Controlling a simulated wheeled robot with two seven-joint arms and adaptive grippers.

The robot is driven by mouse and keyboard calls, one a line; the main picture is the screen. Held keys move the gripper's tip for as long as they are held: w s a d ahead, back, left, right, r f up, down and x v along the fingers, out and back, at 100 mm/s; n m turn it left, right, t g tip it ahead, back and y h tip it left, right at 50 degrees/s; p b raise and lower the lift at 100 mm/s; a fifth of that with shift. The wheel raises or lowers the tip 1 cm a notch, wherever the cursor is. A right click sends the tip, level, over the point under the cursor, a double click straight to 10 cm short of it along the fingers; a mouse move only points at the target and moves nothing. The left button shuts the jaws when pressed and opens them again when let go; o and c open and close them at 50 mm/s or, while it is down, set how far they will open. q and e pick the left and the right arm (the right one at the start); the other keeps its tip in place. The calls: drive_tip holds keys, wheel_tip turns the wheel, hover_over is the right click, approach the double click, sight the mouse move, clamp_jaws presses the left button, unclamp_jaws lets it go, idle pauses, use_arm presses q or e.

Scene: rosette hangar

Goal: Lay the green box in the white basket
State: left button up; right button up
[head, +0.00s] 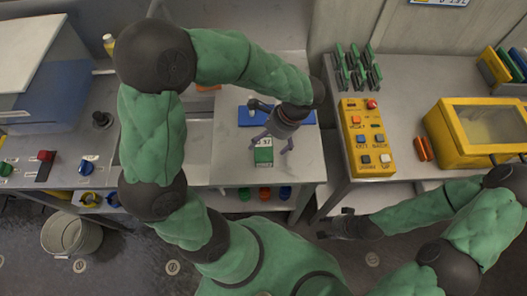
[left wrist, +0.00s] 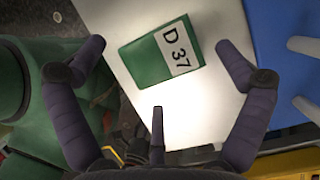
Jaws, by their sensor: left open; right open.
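The green box (head: 264,155) has a white label reading D 37 and lies on the light table below my left gripper. In the left wrist view the green box (left wrist: 158,58) lies tilted on the pale surface, between the spread fingers in the picture. My left gripper (head: 271,145) is open and empty, pointing down over the box; whether any finger touches it I cannot tell. A whitish round basket (head: 62,236) stands on the floor at the lower left and looks empty. My right gripper (head: 328,229) is open and empty, low beside the right bench.
A blue mat (head: 300,117) with pale items lies behind the box. A yellow button panel (head: 366,140) and a yellow windowed case (head: 480,130) stand on the right bench. Coloured knobs sit on the left bench (head: 60,130). Floor shows between the basket and the table.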

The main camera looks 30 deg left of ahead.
sight(263, 148)
use_arm(q)
drive_tip(key=x, duration=0.1)
drive_tip(key=b+x, duration=0.1)
drive_tip(key=x, duration=0.1)
drive_tip(key=d+b+x, duration=0.1)
drive_tip(key=x, duration=0.1)
drive_tip(key=shift+a+f, duration=0.1)
drive_tip(key=shift+f, duration=0.2)
drive_tip(key=c, duration=1.3)
drive_tip(key=shift+r, duration=0.15)
drive_tip(key=shift+r, duration=0.5)
wheel_tip(263, 148, up, 2)
drive_tip(key=shift+r+p, duration=0.25)
drive_tip(key=shift+p, duration=0.65)
drive_tip(key=s+r, duration=0.1)
drive_tip(key=s+d+r+p, duration=0.1)
drive_tip(key=r, duration=0.1)
drive_tip(key=s+r+p, duration=0.1)
drive_tip(key=s+r, duration=0.1)
drive_tip(key=shift+d, duration=0.25)
drive_tip(key=s+d+r+p, duration=0.2)
drive_tip(key=s+d+r, duration=0.1)
drive_tip(key=s, duration=0.6)
drive_tip(key=shift+r, duration=0.7)
